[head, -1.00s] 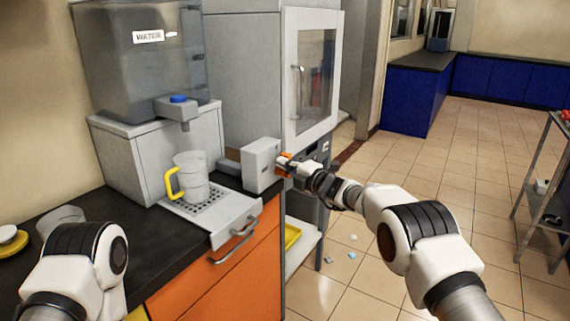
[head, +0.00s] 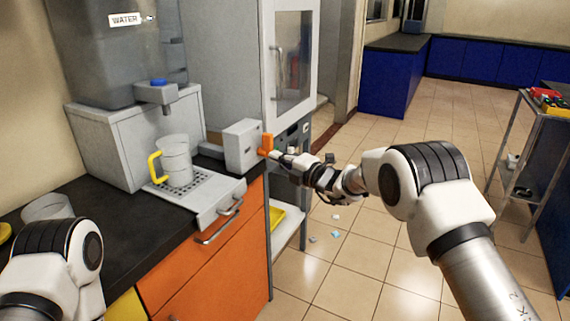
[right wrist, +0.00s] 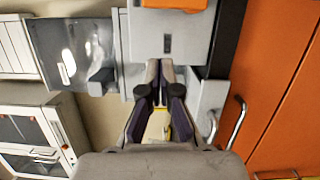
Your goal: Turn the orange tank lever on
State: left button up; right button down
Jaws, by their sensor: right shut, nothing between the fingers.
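The orange lever (head: 267,144) stands roughly upright on the right face of a small grey box (head: 243,145) at the end of the bench. In the right wrist view, an orange part, seemingly the lever (right wrist: 175,4), shows at the top edge, beyond my fingertips. My right gripper (head: 276,155) is shut and empty, with its tips close to the lever's lower end. I cannot tell whether they touch it. The right gripper also shows in the right wrist view (right wrist: 160,64), its fingers together. Of my left arm only a link shows; its gripper is out of view.
A glass-door cabinet (head: 292,65) stands just behind the box. Small scraps lie on the otherwise open floor, and a cart (head: 530,110) is at right.

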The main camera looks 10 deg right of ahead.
jog(key=s+d+f+n+g+h+p, duration=0.15)
jog(key=s+f+g+p, duration=0.55)
jog(key=s+f, duration=1.35)
jog(key=s+d+f+n+g+h+p, duration=0.15)
jog(key=s+f+n+g, duration=0.3)
jog(key=s, duration=0.55)
jog(key=s+d+f+n+g+h, duration=0.3)
jog(key=s+f+n+g, duration=0.15)
jog(key=s, duration=0.55)
jog(key=s+d+r+n+g+h+p, duration=0.1)
jog(key=s+d+n+h, duration=0.2)
jog(key=s+d+n, duration=0.55)
jog(key=s+d+n+g+h+p, duration=0.1)
jog(key=s+d+n+h, duration=0.25)
jog(key=s+n, duration=0.95)
jog(key=w+n+t, duration=0.1)
jog(key=n, duration=0.3)
jog(key=w+a+n+t, duration=0.1)
jog(key=w+n, duration=0.1)
jog(key=n, duration=0.2)
jog(key=w+a+n+t+y, duration=0.1)
jog(key=n+t, duration=0.1)
jog(key=n, duration=0.2)
jog(key=shift+w+r+n+b, duration=0.2)
jog(key=shift+w+n+b, duration=0.15)
jog(key=shift+n, duration=0.05)
